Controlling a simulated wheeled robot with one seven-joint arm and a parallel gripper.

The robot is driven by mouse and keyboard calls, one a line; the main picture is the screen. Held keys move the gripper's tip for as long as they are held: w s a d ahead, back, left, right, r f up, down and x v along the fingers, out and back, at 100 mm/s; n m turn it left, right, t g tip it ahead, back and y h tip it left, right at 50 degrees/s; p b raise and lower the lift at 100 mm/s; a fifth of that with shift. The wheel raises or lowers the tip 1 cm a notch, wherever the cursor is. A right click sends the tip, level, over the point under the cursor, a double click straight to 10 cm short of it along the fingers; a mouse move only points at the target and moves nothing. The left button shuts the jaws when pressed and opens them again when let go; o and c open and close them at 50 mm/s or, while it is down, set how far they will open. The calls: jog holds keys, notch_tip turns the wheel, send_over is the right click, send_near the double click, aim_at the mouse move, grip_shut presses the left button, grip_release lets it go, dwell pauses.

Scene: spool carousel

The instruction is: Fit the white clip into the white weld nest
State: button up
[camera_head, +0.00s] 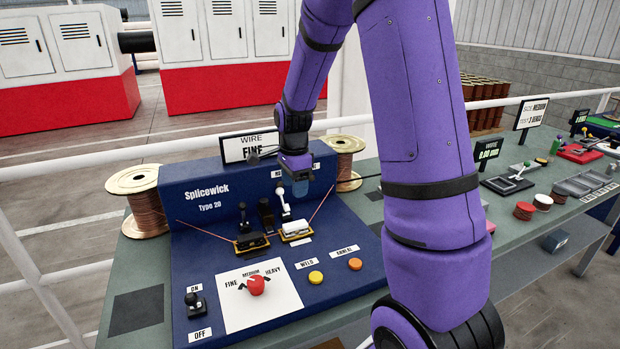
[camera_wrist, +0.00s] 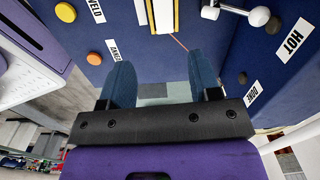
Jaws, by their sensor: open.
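A white block (camera_head: 296,228) sits on a brass base on the blue Splicewick machine, right of a similar black block (camera_head: 252,240). This is the white weld nest; I cannot tell whether its white top is a separate clip. In the wrist view, the white nest (camera_wrist: 162,14) shows at the top edge as a white strip between brass edges, partly cut off. My gripper (camera_head: 300,190) is above and behind the nest, apart from it. In the wrist view my gripper (camera_wrist: 163,72) has its two blue fingers spread, with nothing between them.
A white-handled lever (camera_head: 283,202) stands just behind the nest, with black levers (camera_head: 243,214) to its left. Copper wires run outward from both nests towards spools (camera_head: 136,190). Yellow (camera_head: 316,277) and orange (camera_head: 355,264) buttons and a red knob (camera_head: 256,285) lie in front.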

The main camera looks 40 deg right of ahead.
jog(key=s+a+r+n+t, duration=0.1)
jog(key=s+a+r+n, duration=0.4)
jog(key=r, duration=0.3)
jog(key=s+a+r+n+t, duration=0.2)
jog(key=s+a+r+n, duration=0.1)
jog(key=s+r+n, duration=0.3)
jog(key=s+a+r+n+t, duration=0.1)
jog(key=s+a+r+n, duration=0.1)
jog(key=s, duration=0.5)
jog(key=s+a+r+n+t, duration=0.1)
jog(key=s+a+r+n, duration=0.1)
jog(key=s+r+n, duration=0.2)
jog(key=s+n, duration=0.3)
jog(key=shift+s+a, duration=0.4)
